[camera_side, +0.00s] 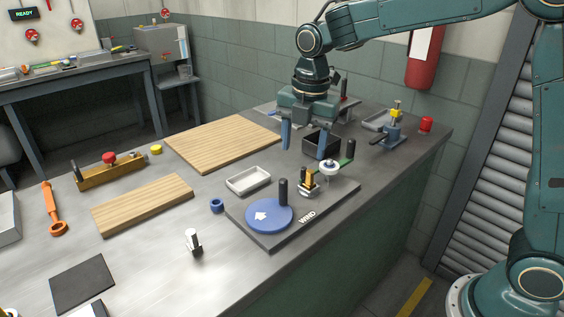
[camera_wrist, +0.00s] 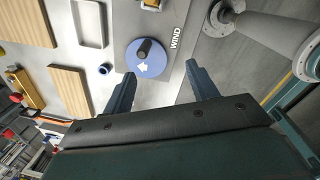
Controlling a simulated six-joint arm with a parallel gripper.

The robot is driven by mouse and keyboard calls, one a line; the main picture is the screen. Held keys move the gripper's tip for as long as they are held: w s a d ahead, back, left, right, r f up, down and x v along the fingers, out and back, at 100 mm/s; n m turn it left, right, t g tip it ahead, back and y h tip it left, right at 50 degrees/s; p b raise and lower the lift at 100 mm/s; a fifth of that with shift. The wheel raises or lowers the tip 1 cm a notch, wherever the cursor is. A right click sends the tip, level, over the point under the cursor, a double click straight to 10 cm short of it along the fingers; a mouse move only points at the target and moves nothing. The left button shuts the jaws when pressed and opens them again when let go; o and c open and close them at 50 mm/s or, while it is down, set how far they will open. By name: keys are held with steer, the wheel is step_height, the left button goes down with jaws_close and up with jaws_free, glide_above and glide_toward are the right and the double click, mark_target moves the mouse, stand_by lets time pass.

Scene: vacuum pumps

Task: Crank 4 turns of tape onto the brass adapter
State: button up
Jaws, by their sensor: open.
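The winding station is a dark plate marked WIND (camera_side: 262,237). On it sits a blue crank disc (camera_side: 262,217) with a white arrow and an upright black handle (camera_side: 283,190); the disc also shows in the wrist view (camera_wrist: 150,68). The brass adapter (camera_side: 308,187) stands on the plate behind the disc, with white parts around it. Beside it is a white roll (camera_side: 329,167) on a holder, likely the tape. My gripper (camera_side: 304,146) is open and empty, raised above the far side of the station.
A white tray (camera_side: 232,188), a blue ring (camera_side: 217,206) and a small white-topped part (camera_side: 194,241) lie near the plate. Wooden boards (camera_side: 135,204) are at left.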

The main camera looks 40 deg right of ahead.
steer(key=w+f+n, duration=0.1)
steer(key=w+a+f+n, duration=0.1)
steer(key=w+f+n, duration=0.1)
steer(key=f+n, duration=0.1)
steer(key=shift+w+a+g, duration=0.4)
steer(key=shift+w+f, duration=0.1)
steer(key=shift+f, duration=0.05)
steer(key=shift+f, duration=0.2)
